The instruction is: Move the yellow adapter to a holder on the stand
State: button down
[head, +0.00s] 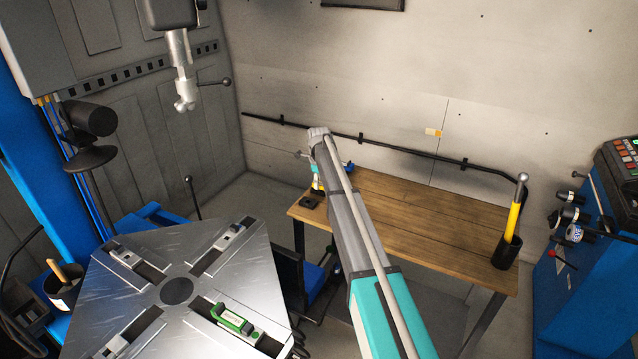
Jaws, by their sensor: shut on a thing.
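My arm reaches away from the camera to the left end of the wooden table. My gripper (317,178) is at its far end, small and partly hidden by my own wrist. It is shut on a small yellow piece, which looks like the yellow adapter (318,186). The adapter shows just above the table's left corner; I cannot tell whether it touches anything below. A small black piece (310,202) lies on the table close by. A blue item (349,168) shows just right of my wrist. I cannot make out the stand or its holders clearly.
The wooden table (430,225) is mostly bare. A black cup (508,252) with a yellow-handled tool (514,215) stands at its right. The metal turntable (170,330), with a green piece (232,319) on one jaw, is at lower left. A blue machine (575,285) stands at right.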

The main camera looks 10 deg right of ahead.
jog(key=shift+f+b, duration=0.3)
jog(key=shift+f, duration=0.1)
jog(key=shift+c, duration=1.3)
grip_release()
jog(key=shift+r, duration=0.1)
jog(key=shift+r, duration=0.1)
notch_tip(320, 180, up, 8)
jog(key=p, duration=0.8)
jog(key=s+d+r+n+p, duration=0.1)
jog(key=s+r+n+p, duration=0.1)
jog(key=s+n, duration=0.6)
jog(key=s+r+n+p, duration=0.2)
jog(key=s+n, duration=0.6)
jog(key=s, duration=1.4)
jog(key=s+d+r+n+p, duration=0.1)
jog(key=s+r+n+p, duration=0.2)
jog(key=s+n, duration=0.6)
jog(key=shift+s+d, duration=0.35)
jog(key=shift+s, duration=2.9)
